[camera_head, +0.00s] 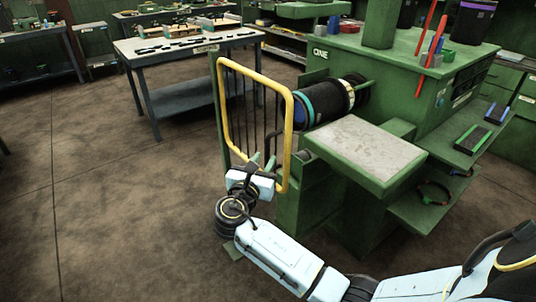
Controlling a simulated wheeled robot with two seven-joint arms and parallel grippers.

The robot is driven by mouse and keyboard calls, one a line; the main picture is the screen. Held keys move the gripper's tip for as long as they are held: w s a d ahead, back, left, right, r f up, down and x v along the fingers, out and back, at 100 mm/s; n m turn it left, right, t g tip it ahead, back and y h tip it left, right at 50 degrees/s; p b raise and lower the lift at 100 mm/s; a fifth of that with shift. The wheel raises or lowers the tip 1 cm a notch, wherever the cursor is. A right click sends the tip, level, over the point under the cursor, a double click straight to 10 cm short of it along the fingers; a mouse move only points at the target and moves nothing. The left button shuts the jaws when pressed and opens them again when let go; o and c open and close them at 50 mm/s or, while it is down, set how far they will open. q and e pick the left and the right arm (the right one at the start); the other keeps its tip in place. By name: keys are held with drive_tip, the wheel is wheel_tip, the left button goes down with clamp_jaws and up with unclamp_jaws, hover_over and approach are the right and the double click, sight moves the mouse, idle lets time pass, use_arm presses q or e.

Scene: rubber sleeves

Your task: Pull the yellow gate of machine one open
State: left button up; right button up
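The yellow gate (290,130) is an upright rounded frame with thin dark bars, standing at the left end of the green machine marked ONE (320,54). Its left side runs beside a green post (215,110). Its plane stands across the end of the dark roller (325,103), with the roller behind and to its right. My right gripper (262,161) points up at the gate's lower part, just left of the right yellow upright. Its two fingers appear apart, with no clear hold on the frame; whether they touch the bars cannot be told. My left gripper is not in view.
A grey-topped green block (368,150) juts from the machine close to my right forearm. A lower green shelf (425,208) lies to its right. A workbench with parts (190,45) stands behind left. The brown floor at left is clear.

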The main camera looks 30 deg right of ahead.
sight(267, 155)
drive_tip(key=shift+x, duration=2.1)
drive_tip(key=shift+c, duration=0.4)
clamp_jaws()
